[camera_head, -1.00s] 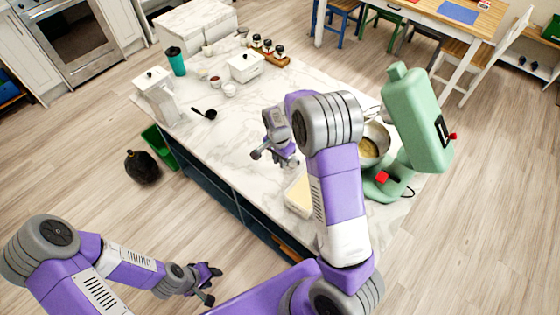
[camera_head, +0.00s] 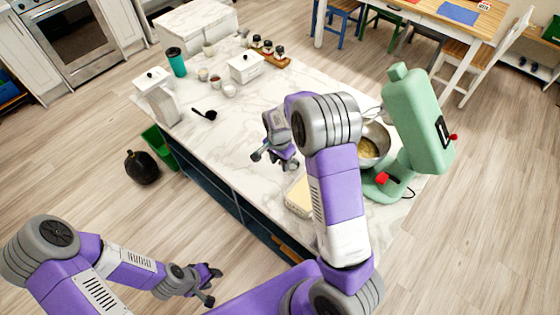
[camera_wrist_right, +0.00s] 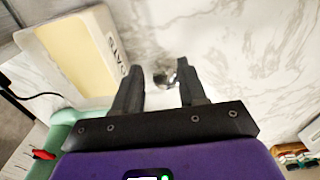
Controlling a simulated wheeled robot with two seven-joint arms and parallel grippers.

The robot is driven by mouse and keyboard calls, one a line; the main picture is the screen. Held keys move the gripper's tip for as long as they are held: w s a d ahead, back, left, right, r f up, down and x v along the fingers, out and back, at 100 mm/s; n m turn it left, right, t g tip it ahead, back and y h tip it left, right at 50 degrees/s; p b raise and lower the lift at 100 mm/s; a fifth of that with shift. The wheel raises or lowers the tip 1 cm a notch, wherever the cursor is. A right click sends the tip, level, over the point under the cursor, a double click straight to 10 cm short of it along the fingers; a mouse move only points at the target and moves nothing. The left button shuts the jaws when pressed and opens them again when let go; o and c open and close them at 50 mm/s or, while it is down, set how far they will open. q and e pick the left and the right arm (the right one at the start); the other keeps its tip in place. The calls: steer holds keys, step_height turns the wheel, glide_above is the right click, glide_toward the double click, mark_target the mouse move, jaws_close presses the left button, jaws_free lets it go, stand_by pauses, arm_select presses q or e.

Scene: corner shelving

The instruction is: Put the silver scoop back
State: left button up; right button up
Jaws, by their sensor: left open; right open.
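The silver scoop (camera_wrist_right: 164,78) appears in the right wrist view as a small shiny round thing on the marble top, between the fingers of my right gripper (camera_wrist_right: 158,67). The fingers are apart, and I cannot tell how far above it they are. In the head view my right gripper (camera_head: 274,160) hangs over the middle of the counter, open. The scoop cannot be made out there, with the gripper and arm over that area. My left gripper (camera_head: 213,285) is open and empty, low in front of the counter, over the floor.
A cream container with partly readable lettering (camera_head: 298,194) stands near the front edge. The green mixer (camera_head: 405,130) with its bowl (camera_head: 372,146) is at right. A black spoon (camera_head: 204,114), white canisters (camera_head: 245,67) and a teal cup (camera_head: 176,62) are toward the back left.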

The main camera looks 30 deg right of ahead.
step_height(320, 180, up, 12)
steer(key=p, duration=0.1)
steer(key=shift+a, duration=0.25)
steer(key=shift+p, duration=0.3)
